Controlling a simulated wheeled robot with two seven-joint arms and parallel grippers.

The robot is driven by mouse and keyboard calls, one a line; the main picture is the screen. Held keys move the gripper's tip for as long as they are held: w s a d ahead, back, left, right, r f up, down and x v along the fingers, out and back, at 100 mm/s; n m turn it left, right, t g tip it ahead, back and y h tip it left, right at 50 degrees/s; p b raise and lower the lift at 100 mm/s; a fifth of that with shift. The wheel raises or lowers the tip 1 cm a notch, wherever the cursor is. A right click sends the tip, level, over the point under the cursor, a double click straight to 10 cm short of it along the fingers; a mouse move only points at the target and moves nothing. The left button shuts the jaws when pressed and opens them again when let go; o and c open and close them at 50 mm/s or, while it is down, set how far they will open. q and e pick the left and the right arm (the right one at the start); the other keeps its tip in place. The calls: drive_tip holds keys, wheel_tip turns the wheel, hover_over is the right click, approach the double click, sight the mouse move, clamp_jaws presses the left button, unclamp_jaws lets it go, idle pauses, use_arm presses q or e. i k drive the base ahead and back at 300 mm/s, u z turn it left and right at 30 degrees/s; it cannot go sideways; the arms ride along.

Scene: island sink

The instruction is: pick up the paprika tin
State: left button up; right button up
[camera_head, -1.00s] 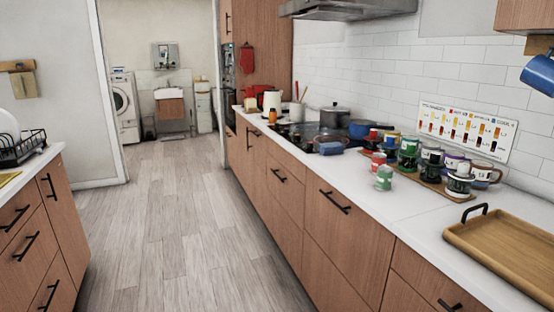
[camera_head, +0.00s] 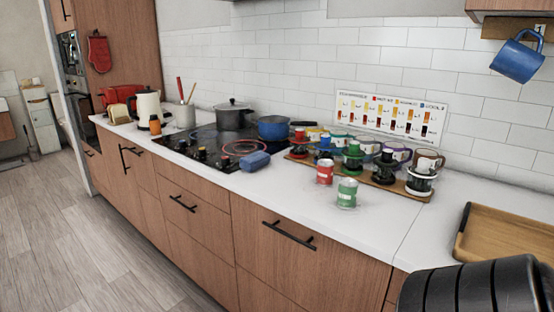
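Two small tins stand upright on the white counter in front of the rack of cups. One is a red tin (camera_head: 325,171) with a pale label. The other is a green tin (camera_head: 347,192), nearer the counter's front edge and slightly to the right. The labels are too small to read, so I cannot tell for certain which is paprika; the red one fits by colour. Nothing touches either tin from my side. A black ribbed arm part, seemingly mine, fills the lower right corner. Neither of my grippers shows.
A wooden board (camera_head: 384,183) with several cups and coffee drippers stands close behind the tins. A wooden tray (camera_head: 505,245) is at the right. Counter between tins and tray is clear.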

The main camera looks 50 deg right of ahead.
sight(324, 172)
drive_tip(key=i, duration=2.05)
drive_tip(key=z, duration=2.15)
